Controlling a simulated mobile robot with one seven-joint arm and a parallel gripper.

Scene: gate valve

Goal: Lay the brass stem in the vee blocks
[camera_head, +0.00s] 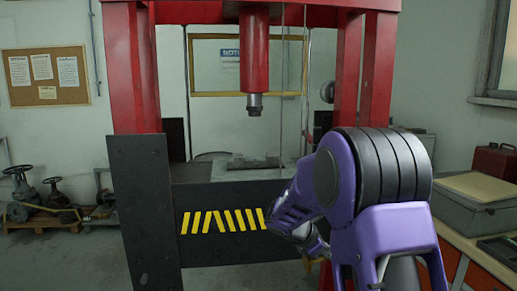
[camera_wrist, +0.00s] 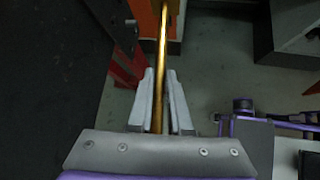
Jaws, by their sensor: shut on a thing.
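The brass stem (camera_wrist: 162,48) shows in the wrist view as a long golden rod. In the head view my purple arm hides most of the gripper, and I cannot make out the stem. Small grey blocks (camera_head: 239,161) sit on the press bed behind the dark front plate. They are too small to tell whether they are the vee blocks.
A red press frame (camera_head: 132,65) stands ahead, its ram (camera_head: 254,50) hanging above the bed. A dark plate with yellow stripes (camera_head: 220,221) crosses its front. A workbench (camera_head: 470,245) with a grey box stands at right.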

